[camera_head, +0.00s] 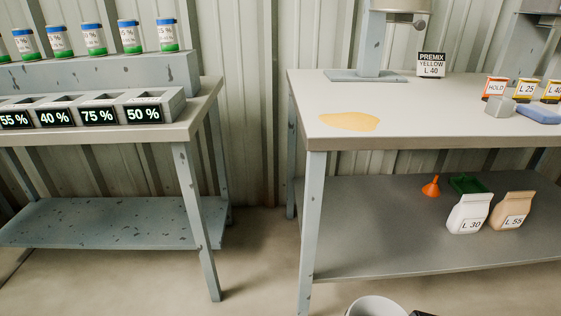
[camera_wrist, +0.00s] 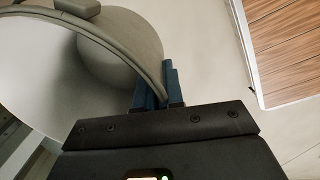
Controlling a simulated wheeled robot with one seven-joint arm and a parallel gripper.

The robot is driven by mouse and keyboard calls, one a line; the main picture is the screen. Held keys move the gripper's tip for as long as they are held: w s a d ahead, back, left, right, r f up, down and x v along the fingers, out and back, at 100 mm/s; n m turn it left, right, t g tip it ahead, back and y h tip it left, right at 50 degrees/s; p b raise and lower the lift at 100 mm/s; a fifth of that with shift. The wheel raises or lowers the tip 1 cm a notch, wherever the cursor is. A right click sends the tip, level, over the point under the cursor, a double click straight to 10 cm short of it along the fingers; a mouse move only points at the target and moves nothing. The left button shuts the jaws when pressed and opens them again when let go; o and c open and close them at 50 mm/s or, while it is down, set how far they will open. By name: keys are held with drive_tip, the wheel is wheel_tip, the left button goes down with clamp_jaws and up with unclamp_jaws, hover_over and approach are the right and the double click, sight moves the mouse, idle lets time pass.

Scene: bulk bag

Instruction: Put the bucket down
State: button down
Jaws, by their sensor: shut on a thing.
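The white bucket (camera_head: 376,307) shows at the bottom edge of the head view, in front of the right workbench, with most of it cut off. In the wrist view the bucket (camera_wrist: 112,28) fills the upper left, with its curved rim toward me. My gripper (camera_wrist: 160,90) is shut on the bucket's rim, with blue fingers on either side of the wall. A dark bit of my gripper shows beside the bucket in the head view. The bucket's underside is hidden, so I cannot tell whether it touches anything below.
The right workbench (camera_head: 420,135) has a yellow spill (camera_head: 349,121) near its left corner. White bag (camera_head: 468,214) and brown bag (camera_head: 512,211) stand on its lower shelf. The left bench (camera_head: 120,135) holds labelled bins. Floor shows between benches. A wood-slatted surface (camera_wrist: 285,45) lies at right.

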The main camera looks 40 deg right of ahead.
drive_tip(key=a+f+m, duration=0.3)
drive_tip(key=a, duration=1.2)
drive_tip(key=w+a+r+m, duration=0.3)
drive_tip(key=w+a+r, duration=0.2)
drive_tip(key=w+a, duration=0.65)
drive_tip(key=w+r+m, duration=0.4)
drive_tip(key=w+r, duration=0.9)
drive_tip(key=w, duration=0.4)
drive_tip(key=w+d+r+m+g, duration=0.1)
drive_tip(key=w+d+r+m, duration=0.1)
drive_tip(key=w+d+r, duration=0.35)
drive_tip(key=w+d+r+m, duration=0.1)
drive_tip(key=w+d+r, duration=0.1)
drive_tip(key=w+r, duration=0.6)
drive_tip(key=s+r+p, duration=1.1)
drive_tip(key=s+p, duration=0.5)
drive_tip(key=p, duration=0.1)
wheel_tip(320, 180, down, 10)
drive_tip(key=s, duration=0.2)
drive_tip(key=shift+s+f+h, duration=0.25)
drive_tip(key=shift+h, duration=0.15)
